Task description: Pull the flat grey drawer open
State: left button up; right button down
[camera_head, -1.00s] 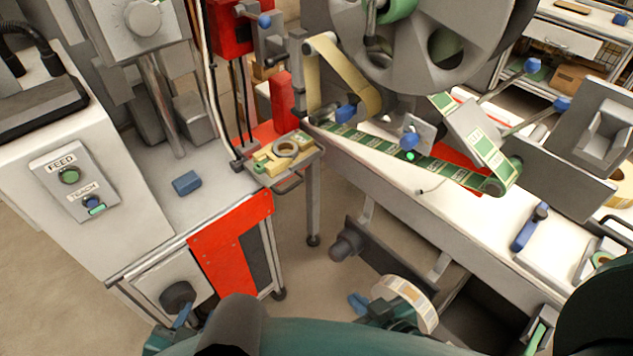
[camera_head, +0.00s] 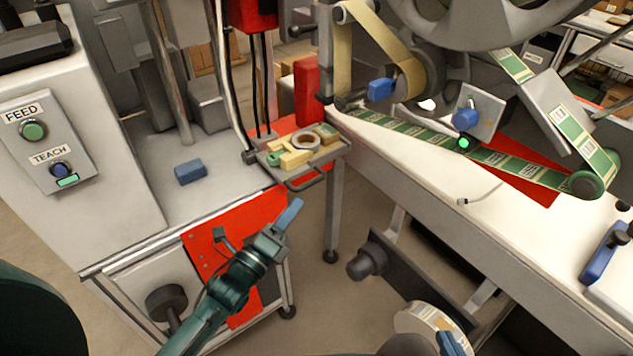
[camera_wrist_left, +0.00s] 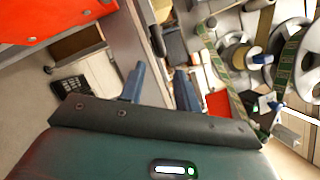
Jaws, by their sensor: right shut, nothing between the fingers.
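The flat grey drawer (camera_head: 330,157) is a shallow tray at the right end of the left workbench. Its bar handle (camera_head: 306,182) faces front. A tape ring and several yellowish blocks lie on it. My left gripper (camera_head: 289,214) is below and a little left of the handle, in front of the red panel, apart from the handle in the picture. In the left wrist view its two blue fingers (camera_wrist_left: 158,78) stand apart with nothing between them. I cannot make out the drawer there for certain.
The red panel (camera_head: 215,240) and a bench leg (camera_head: 333,215) stand close to my left gripper. A blue block (camera_head: 190,171) lies on the bench. The white conveyor table (camera_head: 420,175) is to the right. A label roll (camera_head: 420,325) is at lower right. Floor shows between the benches.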

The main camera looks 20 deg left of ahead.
aim_at(313, 180)
pick_arm(q)
jog(key=x, duration=0.8)
jog(key=shift+w+d, duration=0.1)
jog(key=shift+w, duration=0.3)
jog(key=shift+c, duration=0.5)
jog(key=shift+r, duration=0.1)
grip_shut()
